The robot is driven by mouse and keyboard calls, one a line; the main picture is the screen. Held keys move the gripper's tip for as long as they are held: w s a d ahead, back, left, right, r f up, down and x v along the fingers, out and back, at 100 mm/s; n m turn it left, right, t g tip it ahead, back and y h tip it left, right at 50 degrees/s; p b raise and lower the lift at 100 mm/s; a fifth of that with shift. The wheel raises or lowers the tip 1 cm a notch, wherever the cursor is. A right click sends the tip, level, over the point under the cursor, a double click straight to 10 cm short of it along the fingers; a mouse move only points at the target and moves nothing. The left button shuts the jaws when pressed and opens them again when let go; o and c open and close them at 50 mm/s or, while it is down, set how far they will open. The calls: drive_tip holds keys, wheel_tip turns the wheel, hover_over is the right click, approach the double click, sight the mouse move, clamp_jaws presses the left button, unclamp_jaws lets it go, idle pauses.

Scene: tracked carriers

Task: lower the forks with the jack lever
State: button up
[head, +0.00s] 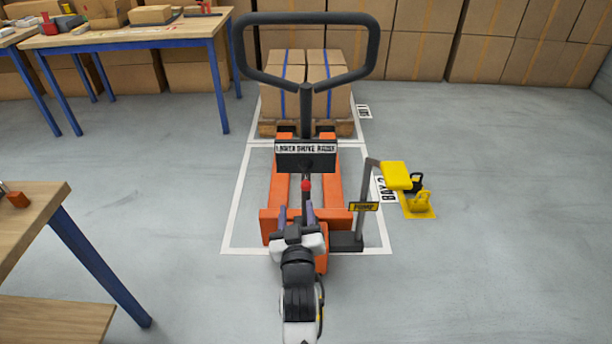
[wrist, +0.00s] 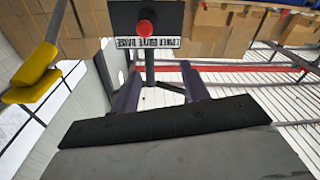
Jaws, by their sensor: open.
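The orange pallet jack (head: 334,184) stands ahead of me, with a tall black loop handle (head: 305,100) on its mast. A dark plate marked LOWER, DRIVE, RAISE (head: 291,148) is on the mast. The red knob of the jack lever (head: 306,186) shows below the plate, near its middle. In the wrist view the red knob (wrist: 146,27) is in front of the plate, beyond my fingers. My gripper (head: 297,212) is open and empty, on the near side of the knob and apart from it. Its two fingers (wrist: 160,88) also show in the wrist view.
A wooden pallet (head: 347,129) with cardboard boxes stands at the far end of the forks. A yellow pump pedal (head: 396,175) on a grey post is right of the jack. Workbenches (head: 130,37) stand at the left.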

sight(306, 189)
drive_tip(key=shift+g+h, duration=0.4)
drive_tip(key=shift+h, duration=0.1)
drive_tip(key=w, duration=0.4)
drive_tip(key=w+d+f+p, duration=0.1)
drive_tip(key=w, duration=0.4)
drive_tip(key=w+d+f, duration=0.1)
drive_tip(key=w, duration=0.3)
drive_tip(key=shift+w+f+p, duration=0.25)
drive_tip(key=shift+w+p, duration=0.05)
drive_tip(key=shift+p, duration=0.05)
drive_tip(key=shift+c, duration=0.2)
clamp_jaws()
